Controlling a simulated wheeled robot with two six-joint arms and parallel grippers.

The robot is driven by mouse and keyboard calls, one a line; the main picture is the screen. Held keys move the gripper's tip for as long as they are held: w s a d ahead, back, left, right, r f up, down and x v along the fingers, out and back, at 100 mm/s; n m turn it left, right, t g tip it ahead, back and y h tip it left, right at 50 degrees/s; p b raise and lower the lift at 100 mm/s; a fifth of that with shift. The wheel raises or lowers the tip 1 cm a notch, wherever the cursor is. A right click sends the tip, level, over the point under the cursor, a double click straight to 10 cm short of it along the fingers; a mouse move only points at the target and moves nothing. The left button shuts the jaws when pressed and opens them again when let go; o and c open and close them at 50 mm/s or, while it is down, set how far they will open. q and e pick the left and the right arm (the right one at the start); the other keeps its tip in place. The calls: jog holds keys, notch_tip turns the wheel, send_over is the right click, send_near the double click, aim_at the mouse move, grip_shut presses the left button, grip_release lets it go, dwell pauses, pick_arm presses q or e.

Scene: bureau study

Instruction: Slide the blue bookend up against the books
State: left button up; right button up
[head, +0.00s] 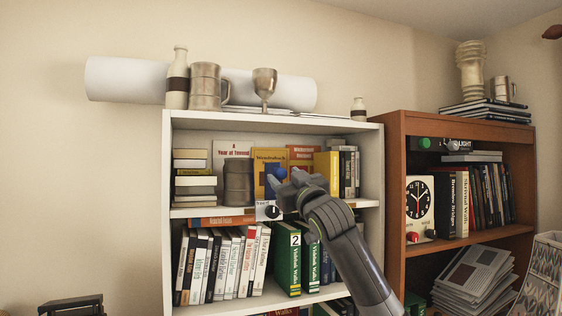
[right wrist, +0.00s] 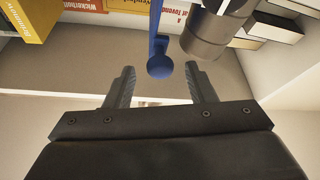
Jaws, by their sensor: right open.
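The blue bookend (head: 280,173) stands on the middle shelf of the white bookcase, partly hidden by my right gripper. In the right wrist view its round blue knob (right wrist: 160,66) and upright blue bar show between the fingers. My right gripper (head: 284,182) is open, a finger on either side of the knob, with gaps visible. The books with a yellow one (head: 326,168) at their near end stand to the right on the same shelf; the yellow book (right wrist: 32,18) is at upper left in the wrist view. My left gripper (head: 72,306) shows only partly at bottom left; its jaws are unclear.
A metal mug (head: 238,182) stands close left of the bookend; it is near the right finger in the wrist view (right wrist: 207,35). Stacked books (head: 195,183) lie farther left. Flat-facing books stand behind. The shelf above (head: 330,124) limits height.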

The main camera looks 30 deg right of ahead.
aim_at(283, 175)
jog(key=shift+p+x, duration=0.7)
jog(key=shift+x, duration=0.85)
jog(key=shift+c, duration=0.3)
grip_shut()
